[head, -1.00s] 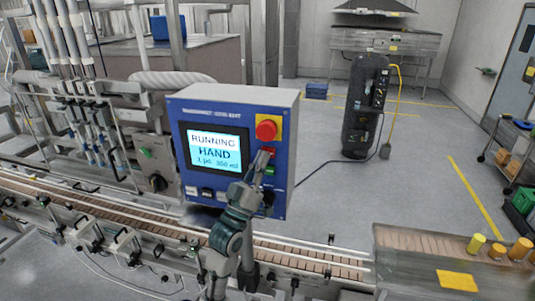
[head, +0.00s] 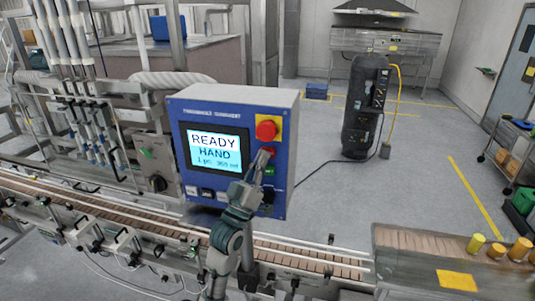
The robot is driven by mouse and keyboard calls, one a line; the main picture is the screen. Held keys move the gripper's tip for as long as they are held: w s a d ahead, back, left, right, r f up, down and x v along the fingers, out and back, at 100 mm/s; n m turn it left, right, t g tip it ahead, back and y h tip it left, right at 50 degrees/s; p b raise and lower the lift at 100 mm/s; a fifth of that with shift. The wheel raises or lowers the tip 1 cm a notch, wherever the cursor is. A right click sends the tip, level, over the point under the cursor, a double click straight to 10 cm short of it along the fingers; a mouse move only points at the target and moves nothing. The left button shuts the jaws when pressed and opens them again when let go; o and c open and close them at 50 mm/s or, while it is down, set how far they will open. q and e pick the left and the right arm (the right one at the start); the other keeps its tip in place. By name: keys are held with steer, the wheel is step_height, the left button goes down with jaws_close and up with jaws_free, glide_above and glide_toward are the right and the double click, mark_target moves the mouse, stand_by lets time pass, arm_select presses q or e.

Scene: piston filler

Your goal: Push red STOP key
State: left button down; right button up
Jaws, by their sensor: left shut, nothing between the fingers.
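The blue control box (head: 224,120) stands behind the conveyor, its panel facing me. Its screen (head: 214,148) reads READY, HAND and a smaller line. The red STOP key (head: 269,152) is on the right part of the panel, partly covered by my fingertips. A green key (head: 269,171) is just below it, and a big red mushroom button (head: 266,130) on a yellow plate is above. My left gripper (head: 264,157) is shut and empty, its tips at the red key; I cannot tell whether they still touch it. My right gripper is not in view.
The conveyor (head: 320,268) runs across in front of the box. Filler nozzles (head: 95,130) stand at the left. The floor behind is mostly open.

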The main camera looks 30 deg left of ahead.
arm_select(q)
steer(key=shift+s+d+h, duration=0.3)
steer(key=shift+s+d, duration=0.25)
steer(key=shift+s, duration=0.05)
steer(key=shift+s+p, duration=0.1)
steer(key=shift+p, duration=0.2)
steer(key=s, duration=0.2)
steer(key=s+d+p, duration=0.1)
steer(key=s, duration=0.1)
steer(key=shift+s, duration=0.35)
stand_by(0.3)
